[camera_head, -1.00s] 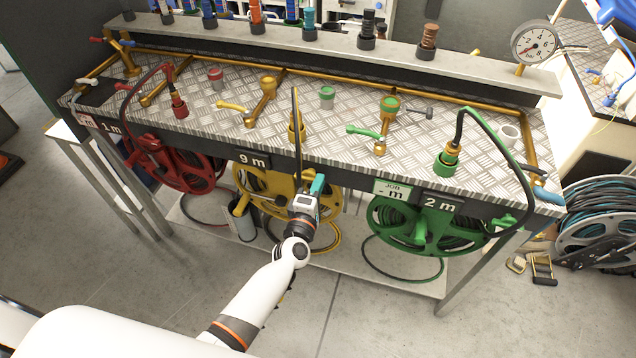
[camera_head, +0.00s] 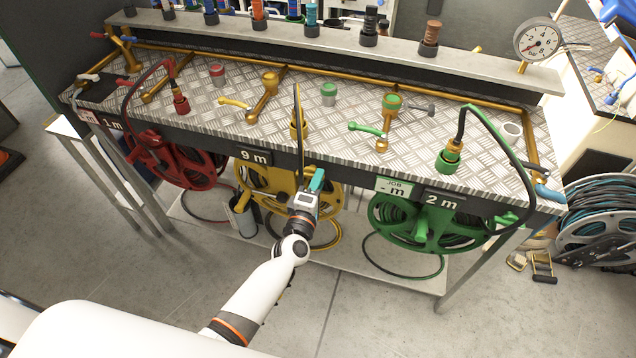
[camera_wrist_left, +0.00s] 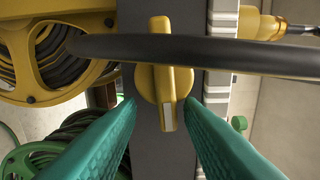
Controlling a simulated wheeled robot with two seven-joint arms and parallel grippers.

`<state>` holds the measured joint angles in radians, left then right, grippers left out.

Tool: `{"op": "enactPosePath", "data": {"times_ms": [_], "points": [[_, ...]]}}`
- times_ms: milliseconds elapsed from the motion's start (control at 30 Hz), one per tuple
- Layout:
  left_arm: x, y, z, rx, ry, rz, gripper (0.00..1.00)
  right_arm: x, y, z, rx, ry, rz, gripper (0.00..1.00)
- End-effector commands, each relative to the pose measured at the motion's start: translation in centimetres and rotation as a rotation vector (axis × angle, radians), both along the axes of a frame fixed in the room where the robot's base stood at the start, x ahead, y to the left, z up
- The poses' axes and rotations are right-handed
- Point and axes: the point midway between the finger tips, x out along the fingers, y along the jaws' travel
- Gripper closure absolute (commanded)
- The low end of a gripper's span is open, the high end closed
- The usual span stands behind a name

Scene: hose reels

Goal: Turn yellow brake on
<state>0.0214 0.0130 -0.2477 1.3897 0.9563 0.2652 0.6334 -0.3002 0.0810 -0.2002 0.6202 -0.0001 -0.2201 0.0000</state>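The yellow brake (camera_wrist_left: 165,92) is a round yellow knob with a raised bar handle, on a dark panel in the left wrist view. The bar stands nearly upright in that picture, with a pale mark at its lower end. A black hose crosses in front of the knob. My left gripper (camera_wrist_left: 163,122) is open, its teal fingers on either side of the bar's lower end, with gaps showing. In the head view my left gripper (camera_head: 317,182) is at the bench front by the yellow reel (camera_head: 262,190); the brake cannot be made out there. My right gripper is not in view.
The black hose (camera_wrist_left: 230,55) runs close to the fingers. A green reel (camera_head: 420,222) stands to the right and a red reel (camera_head: 172,162) to the left. The bench top (camera_head: 345,150) carries valves and hose connectors. The floor in front is clear.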

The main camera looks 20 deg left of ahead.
Motion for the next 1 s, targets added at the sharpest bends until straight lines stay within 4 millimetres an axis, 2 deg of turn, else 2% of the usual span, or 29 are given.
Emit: {"op": "enactPosePath", "data": {"times_ms": [133,233,700,833,1000], "points": [[-0.1,-0.1,0.1,-0.002,-0.002,-0.001,0.66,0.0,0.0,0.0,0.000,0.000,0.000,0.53],[-1.0,-0.1,0.1,-0.002,-0.001,-0.002,0.66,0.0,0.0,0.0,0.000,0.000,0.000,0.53],[-10.1,0.4,-0.1,-0.001,0.000,0.001,0.66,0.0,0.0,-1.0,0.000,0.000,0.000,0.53],[-11.5,0.5,-0.1,0.000,0.000,0.001,0.66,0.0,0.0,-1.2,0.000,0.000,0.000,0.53],[-12.1,0.5,0.1,-0.001,-0.001,0.001,0.66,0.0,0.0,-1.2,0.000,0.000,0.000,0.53]]}}
